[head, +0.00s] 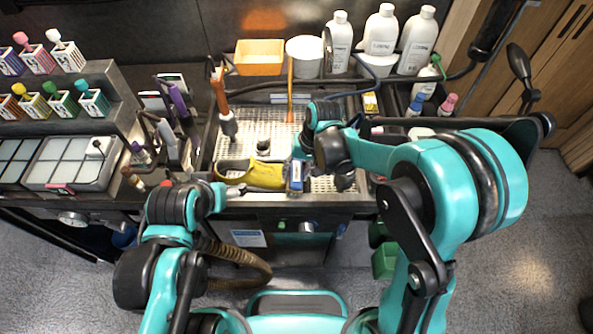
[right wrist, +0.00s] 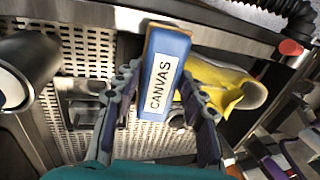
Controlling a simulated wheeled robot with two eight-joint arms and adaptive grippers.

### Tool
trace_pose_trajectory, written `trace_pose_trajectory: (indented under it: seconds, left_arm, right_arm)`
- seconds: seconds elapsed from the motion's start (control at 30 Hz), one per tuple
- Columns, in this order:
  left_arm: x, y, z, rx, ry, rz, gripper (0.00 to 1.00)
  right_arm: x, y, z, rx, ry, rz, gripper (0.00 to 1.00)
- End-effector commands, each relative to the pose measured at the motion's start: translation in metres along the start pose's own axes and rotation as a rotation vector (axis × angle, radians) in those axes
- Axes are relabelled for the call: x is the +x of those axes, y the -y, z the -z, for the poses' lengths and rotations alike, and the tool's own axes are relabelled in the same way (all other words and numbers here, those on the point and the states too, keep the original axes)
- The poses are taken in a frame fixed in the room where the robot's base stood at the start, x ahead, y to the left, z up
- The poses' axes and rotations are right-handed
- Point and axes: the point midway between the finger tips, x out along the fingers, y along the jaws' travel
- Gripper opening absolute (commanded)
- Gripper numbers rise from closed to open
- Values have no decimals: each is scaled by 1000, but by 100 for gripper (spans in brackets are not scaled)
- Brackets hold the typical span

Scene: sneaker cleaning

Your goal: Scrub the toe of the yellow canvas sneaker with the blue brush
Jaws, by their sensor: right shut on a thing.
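The yellow canvas sneaker (head: 264,176) lies on the perforated tray of the sink station, its toe toward the right and its dark opening toward the left. It also shows in the right wrist view (right wrist: 212,84), partly behind the brush. My right gripper (right wrist: 160,74) is shut on the blue brush (right wrist: 166,75), a block labelled CANVAS. In the head view the brush (head: 296,176) is right at the sneaker's toe; its bristles are hidden, so contact is unclear. My left gripper (head: 238,190) is at the near side of the sneaker's heel end; its fingers are too small to read.
The metal tray (head: 265,127) has bare room behind the sneaker. An orange-handled brush (head: 220,95) stands at its left. An orange bin (head: 259,57), a white tub (head: 305,55) and white bottles (head: 381,30) line the back.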

Motion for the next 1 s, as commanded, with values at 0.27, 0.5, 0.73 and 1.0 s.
trace_pose_trajectory:
  seconds: [0.27, 0.5, 0.73, 1.0]
  left_arm:
    - [3, 0, -2, 0, 0, 0, 78]
    - [6, 0, -4, 0, 0, 0, 78]
    - [8, 0, -6, 0, 0, 0, 78]
    - [9, 0, -6, 0, 0, 0, 78]
  right_arm:
    - [4, 0, 0, 0, 0, 0, 18]
    - [9, 0, 0, 0, 0, 0, 18]
    - [12, 0, 0, 0, 0, 0, 18]
    - [11, -1, 12, 0, 0, 0, 18]
